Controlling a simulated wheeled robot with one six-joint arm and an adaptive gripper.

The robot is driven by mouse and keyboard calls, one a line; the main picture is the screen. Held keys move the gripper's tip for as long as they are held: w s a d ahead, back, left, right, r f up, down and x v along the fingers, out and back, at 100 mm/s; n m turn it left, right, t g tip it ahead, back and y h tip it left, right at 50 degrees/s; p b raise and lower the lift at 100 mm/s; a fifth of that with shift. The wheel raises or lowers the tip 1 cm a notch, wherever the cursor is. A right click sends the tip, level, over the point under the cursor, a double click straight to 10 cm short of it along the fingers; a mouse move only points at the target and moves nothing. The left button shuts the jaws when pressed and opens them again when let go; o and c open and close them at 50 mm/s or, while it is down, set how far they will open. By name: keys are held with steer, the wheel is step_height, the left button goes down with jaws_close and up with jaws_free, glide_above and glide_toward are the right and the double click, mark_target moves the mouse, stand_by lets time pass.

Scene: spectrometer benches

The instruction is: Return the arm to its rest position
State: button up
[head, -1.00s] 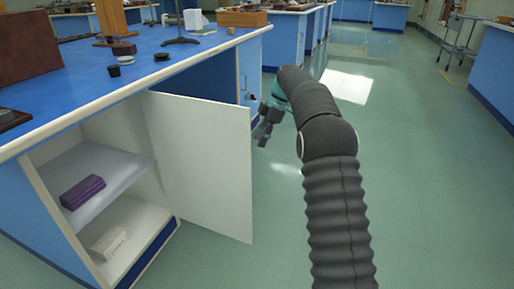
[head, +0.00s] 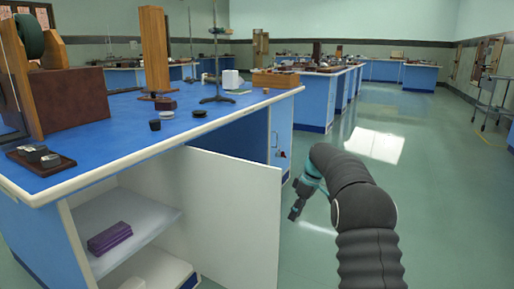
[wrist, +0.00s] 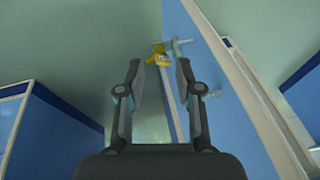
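My arm reaches out over the aisle floor to the right of the open white cabinet door (head: 233,212). My gripper (head: 293,214) hangs past the free edge of that door in the head view, and nothing shows in it there. In the wrist view my gripper (wrist: 157,70) has its two fingers spread apart with nothing between them. A blurred yellow object (wrist: 157,55) appears beyond the fingertips, apart from them.
The blue bench (head: 100,145) stands at the left with small items on top. Its open cabinet holds a purple block (head: 109,238) on the upper shelf. The green floor (head: 440,190) to the right is clear. A cart (head: 492,98) stands far right.

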steer(key=s+r+m+t+h+p, duration=0.1)
steer(key=s+r+m+t, duration=0.1)
steer(key=s, duration=1.3)
steer(key=s+d+r+m+t+h+p, duration=0.1)
steer(key=s+r+m, duration=0.4)
steer(key=s, duration=1)
steer(key=s+r+m+t+h+p, duration=0.1)
steer(key=s+r+m, duration=0.3)
steer(key=s, duration=1.2)
step_height(320, 180, up, 2)
steer(key=shift+d+r+t+h, duration=0.1)
steer(key=shift+d+t+h, duration=0.25)
steer(key=shift+t, duration=0.55)
